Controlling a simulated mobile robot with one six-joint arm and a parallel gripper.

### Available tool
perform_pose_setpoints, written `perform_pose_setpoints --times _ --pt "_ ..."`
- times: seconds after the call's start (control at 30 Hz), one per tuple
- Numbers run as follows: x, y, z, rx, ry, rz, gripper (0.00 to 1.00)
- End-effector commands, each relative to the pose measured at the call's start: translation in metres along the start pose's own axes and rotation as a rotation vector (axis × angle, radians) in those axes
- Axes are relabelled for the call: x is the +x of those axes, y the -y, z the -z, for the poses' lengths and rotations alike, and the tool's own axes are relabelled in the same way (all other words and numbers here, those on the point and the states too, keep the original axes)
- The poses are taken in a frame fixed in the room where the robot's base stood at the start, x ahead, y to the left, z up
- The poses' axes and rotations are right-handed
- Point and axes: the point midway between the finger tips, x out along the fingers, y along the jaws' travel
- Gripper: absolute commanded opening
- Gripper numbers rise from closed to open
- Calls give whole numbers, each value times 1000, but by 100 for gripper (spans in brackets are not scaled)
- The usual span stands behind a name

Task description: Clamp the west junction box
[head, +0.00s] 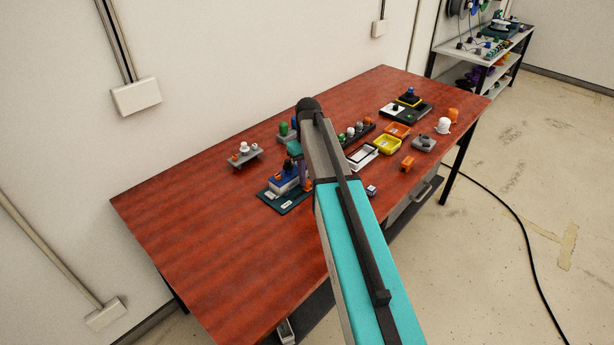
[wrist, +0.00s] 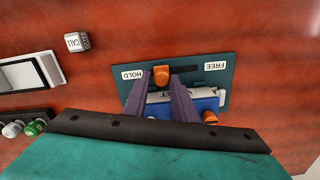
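The west junction box is a blue box (wrist: 207,104) with a white label strip, partly legible, on a dark teal board (wrist: 221,88). In the head view the box (head: 284,174) and board (head: 285,205) are partly behind my arm. The board has a dark slot with a HOLD label at its left end and a FREE label at its right in the wrist view. An orange slider knob (wrist: 161,77) is at the HOLD end. My gripper (wrist: 159,74) is open, its fingers either side of the knob with slim gaps. An orange part (wrist: 209,117) shows beside the box.
A CALL cube (wrist: 77,41) and a white-framed tray (wrist: 48,69) lie to the left in the wrist view. A grey stand (head: 243,158) with small parts is at the table's back. Yellow (head: 389,146) and orange bins are at the right. The table's left part is clear.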

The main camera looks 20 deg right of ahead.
Motion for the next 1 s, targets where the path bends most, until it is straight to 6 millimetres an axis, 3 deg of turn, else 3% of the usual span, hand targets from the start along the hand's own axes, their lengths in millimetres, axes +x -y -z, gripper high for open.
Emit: perform_pose_setpoints --times 0.1,0.57,1.0 --pt "-2 -4 2 3 -6 -11 39" --pt "-5 2 2 -3 -2 -5 39" --pt "-47 3 4 -4 -3 -6 39"
